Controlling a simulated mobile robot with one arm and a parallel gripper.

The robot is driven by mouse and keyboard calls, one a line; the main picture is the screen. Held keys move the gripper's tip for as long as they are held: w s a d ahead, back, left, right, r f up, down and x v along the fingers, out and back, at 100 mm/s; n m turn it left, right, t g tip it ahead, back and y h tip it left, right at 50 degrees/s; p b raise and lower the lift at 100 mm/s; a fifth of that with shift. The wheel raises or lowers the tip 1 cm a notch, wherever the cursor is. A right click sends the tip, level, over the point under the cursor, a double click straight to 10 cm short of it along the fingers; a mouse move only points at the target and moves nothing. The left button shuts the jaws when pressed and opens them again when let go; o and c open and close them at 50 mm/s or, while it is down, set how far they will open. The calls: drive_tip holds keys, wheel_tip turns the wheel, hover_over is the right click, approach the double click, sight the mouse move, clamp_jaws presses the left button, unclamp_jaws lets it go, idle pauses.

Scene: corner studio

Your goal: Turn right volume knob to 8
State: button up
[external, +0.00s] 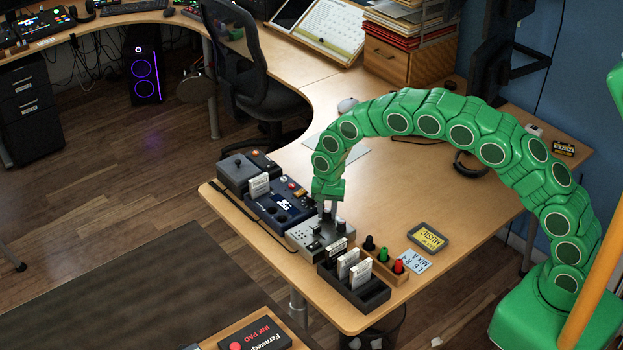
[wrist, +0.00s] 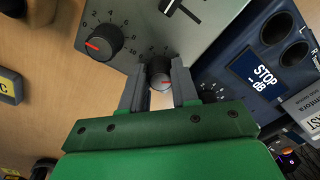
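The grey mixer panel (wrist: 135,15) shows in the wrist view with two dark knobs. It also shows in the external view (external: 305,236) near the table's edge. My gripper (wrist: 159,75) is at the right knob (wrist: 160,70), with one finger on each side and no clear gap seen. A short red mark on this knob points right. Its printed scale is mostly hidden by my fingers. The left knob (wrist: 104,42) is free, with its red mark pointing left and a numbered scale around it. In the external view my gripper (external: 330,208) points down over the panel.
A blue device (wrist: 265,70) stands close beside the panel. In the external view a black rack (external: 372,298) with white cards, a wooden tray (external: 396,274) with coloured knobs and a yellow-labelled cassette (external: 428,237) lie nearby. The desk between cassette and cables is clear.

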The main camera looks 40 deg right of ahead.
sight(328, 211)
drive_tip(key=o, duration=0.4)
drive_tip(key=shift+o, duration=0.2)
drive_tip(key=shift+r, duration=0.1)
wheel_tip(328, 211, up, 7)
drive_tip(key=shift+f, duration=0.15)
drive_tip(key=shift+d+r, duration=0.1)
drive_tip(key=shift+r, duration=0.35)
